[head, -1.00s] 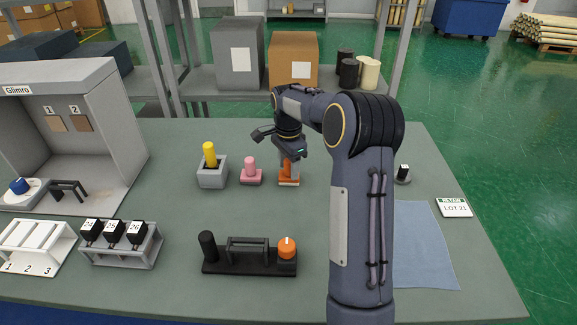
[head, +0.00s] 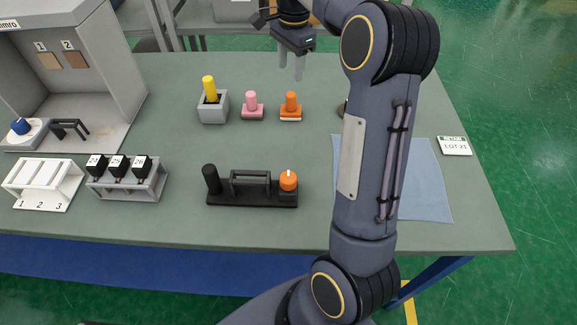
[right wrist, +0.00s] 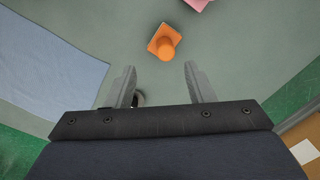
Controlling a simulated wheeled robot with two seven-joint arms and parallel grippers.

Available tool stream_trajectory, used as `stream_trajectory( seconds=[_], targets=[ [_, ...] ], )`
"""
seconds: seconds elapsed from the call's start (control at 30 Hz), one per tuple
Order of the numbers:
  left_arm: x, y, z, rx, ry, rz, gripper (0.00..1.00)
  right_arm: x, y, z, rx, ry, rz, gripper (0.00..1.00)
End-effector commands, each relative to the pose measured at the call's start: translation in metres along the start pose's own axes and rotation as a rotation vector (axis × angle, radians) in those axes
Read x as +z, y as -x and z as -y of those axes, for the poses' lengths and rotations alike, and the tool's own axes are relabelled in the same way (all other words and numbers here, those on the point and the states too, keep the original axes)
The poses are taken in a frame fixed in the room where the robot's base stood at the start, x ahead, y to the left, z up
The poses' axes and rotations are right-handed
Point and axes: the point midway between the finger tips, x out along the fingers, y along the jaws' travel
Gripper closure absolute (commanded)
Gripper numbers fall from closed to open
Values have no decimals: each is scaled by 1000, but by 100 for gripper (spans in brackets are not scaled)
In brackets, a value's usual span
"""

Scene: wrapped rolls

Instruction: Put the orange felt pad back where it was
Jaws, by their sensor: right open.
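The orange felt pad (head: 291,107), an orange post on an orange block with a pale underside, stands upright on the green bench, right of a similar pink pad (head: 252,106). My right gripper (head: 290,70) is open and empty, beyond and above the orange pad, apart from it. In the right wrist view, the orange pad (right wrist: 163,45) lies ahead of the open, empty fingers, and a corner of the pink pad (right wrist: 198,4) shows at the top edge. My left gripper is not in view.
A grey holder (head: 213,107) with a yellow post stands left of the pink pad. A black stand (head: 250,193) with an orange-topped piece is nearer. Bench between pads and black stand is clear.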

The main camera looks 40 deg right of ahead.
Motion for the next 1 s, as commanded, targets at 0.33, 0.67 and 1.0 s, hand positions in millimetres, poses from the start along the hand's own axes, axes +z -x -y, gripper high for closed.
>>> stream_trajectory(
  seconds=[0.33, 0.67, 1.0],
  targets=[
    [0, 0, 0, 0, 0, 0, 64, 83, 26, -109, -261, 594, 96, 52],
    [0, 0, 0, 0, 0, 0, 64, 173, -12, -224, -513, 1159, 16, 52],
    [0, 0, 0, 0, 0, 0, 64, 208, -52, -270, -603, 1403, -74, 52]
  ],
)
